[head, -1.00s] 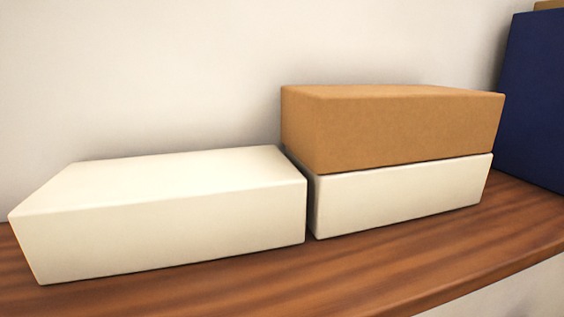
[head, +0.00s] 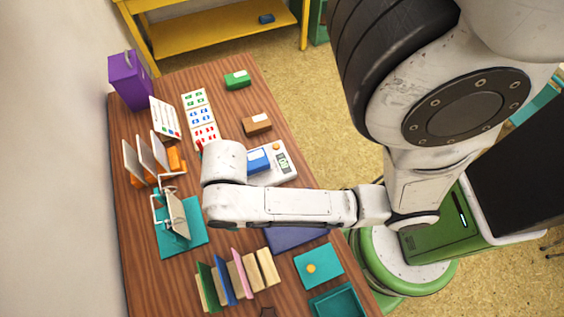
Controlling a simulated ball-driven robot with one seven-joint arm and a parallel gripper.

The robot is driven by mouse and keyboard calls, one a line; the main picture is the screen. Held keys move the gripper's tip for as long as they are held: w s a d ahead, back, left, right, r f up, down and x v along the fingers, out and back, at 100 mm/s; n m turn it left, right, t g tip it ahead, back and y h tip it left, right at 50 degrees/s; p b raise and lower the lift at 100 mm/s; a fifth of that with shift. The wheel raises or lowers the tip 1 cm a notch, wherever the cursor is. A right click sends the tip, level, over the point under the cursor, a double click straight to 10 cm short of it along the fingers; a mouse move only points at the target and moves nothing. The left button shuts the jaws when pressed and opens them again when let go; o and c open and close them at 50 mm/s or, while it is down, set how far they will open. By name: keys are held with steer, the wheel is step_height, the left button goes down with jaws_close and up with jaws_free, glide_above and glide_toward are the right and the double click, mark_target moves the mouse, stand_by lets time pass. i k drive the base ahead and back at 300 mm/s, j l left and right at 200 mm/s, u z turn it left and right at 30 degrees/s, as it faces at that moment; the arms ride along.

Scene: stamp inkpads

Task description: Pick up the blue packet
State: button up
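A blue packet (head: 258,161) with a pale top lies on a white scale (head: 272,179) with a small green display, on the wooden table. My arm passes just in front of it, and its white wrist link covers the packet's left side. My gripper does not show; it may be hidden under or behind the wrist. I cannot tell whether it is near the packet. A smaller dark blue item (head: 266,18) lies on the yellow shelf at the back; I cannot tell what it is.
The wooden table (head: 292,215) bears a green packet (head: 237,79), a brown packet (head: 256,124), a purple box (head: 130,81), a stamp card (head: 201,119), a teal stand (head: 206,235), upright folders (head: 234,279), a teal pad (head: 319,266) and a teal tray (head: 336,306). The table's right edge is near my base.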

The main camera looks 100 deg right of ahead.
mark_target(258, 161)
steer(key=z, duration=1)
